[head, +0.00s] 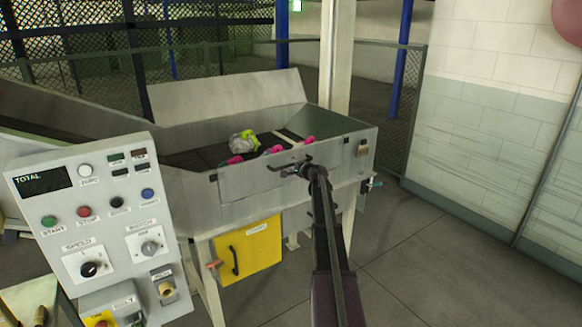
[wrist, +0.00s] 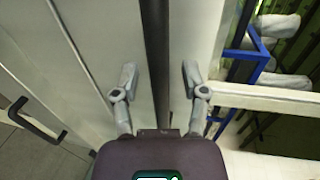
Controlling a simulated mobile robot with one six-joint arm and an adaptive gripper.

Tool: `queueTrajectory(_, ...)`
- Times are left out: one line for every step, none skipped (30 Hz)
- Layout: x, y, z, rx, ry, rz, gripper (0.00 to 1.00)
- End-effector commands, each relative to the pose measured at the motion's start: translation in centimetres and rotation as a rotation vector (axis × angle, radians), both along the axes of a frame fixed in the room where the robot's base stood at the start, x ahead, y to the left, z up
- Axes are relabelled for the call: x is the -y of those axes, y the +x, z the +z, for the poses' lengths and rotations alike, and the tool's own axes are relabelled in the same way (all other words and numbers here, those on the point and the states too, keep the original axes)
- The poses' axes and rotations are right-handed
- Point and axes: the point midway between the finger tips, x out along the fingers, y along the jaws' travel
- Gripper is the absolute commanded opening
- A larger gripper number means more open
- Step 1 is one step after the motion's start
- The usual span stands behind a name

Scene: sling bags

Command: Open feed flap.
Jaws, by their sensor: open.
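The feed flap (head: 250,180) looks like the grey metal front panel of the hopper, standing upright. A dark handle bar (head: 283,165) runs along its upper part. My gripper (head: 303,168) is at the right end of this bar, seen from behind, with its fingers small and hard to tell apart. In the wrist view my gripper (wrist: 159,75) is open, with one finger on each side of a long dark bar (wrist: 157,40). Whether a finger touches the bar is unclear. My arm hides part of the panel below.
Colourful items (head: 243,142) lie on the dark belt in the hopper. A control panel (head: 100,220) stands at the left front. A yellow door (head: 250,250) with a black handle is below the hopper. Open floor (head: 430,260) lies at the right.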

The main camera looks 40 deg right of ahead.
Motion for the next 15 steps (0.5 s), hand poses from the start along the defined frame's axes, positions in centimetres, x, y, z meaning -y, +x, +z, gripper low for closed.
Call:
queueTrajectory(0.0,-0.01,0.0,0.0,0.0,0.0,0.57)
queueTrajectory(0.0,-0.02,0.0,0.0,0.0,0.0,0.48)
queueTrajectory(0.0,-0.02,0.0,0.0,0.0,0.0,0.36)
queueTrajectory(0.01,-0.02,0.0,0.0,0.0,0.0,0.27)
queueTrajectory(0.01,-0.02,0.0,0.0,0.0,0.0,0.18)
queueTrajectory(0.01,-0.02,0.0,0.0,0.0,0.0,0.06)
queueTrajectory(0.01,-0.02,0.0,0.0,0.0,0.0,0.0)
queueTrajectory(0.01,-0.02,0.0,0.0,0.0,0.0,0.0)
queueTrajectory(0.01,-0.02,0.0,0.0,0.0,0.0,0.0)
queueTrajectory(0.01,-0.02,0.0,0.0,0.0,0.0,0.0)
queueTrajectory(0.01,-0.02,0.0,0.0,0.0,0.0,0.0)
queueTrajectory(0.01,-0.01,0.0,0.0,0.0,0.0,0.0)
queueTrajectory(0.01,-0.02,0.0,0.0,0.0,0.0,0.0)
queueTrajectory(0.01,-0.02,-0.01,0.0,0.0,0.0,0.0)
queueTrajectory(0.01,-0.04,-0.01,0.0,0.0,0.0,0.0)
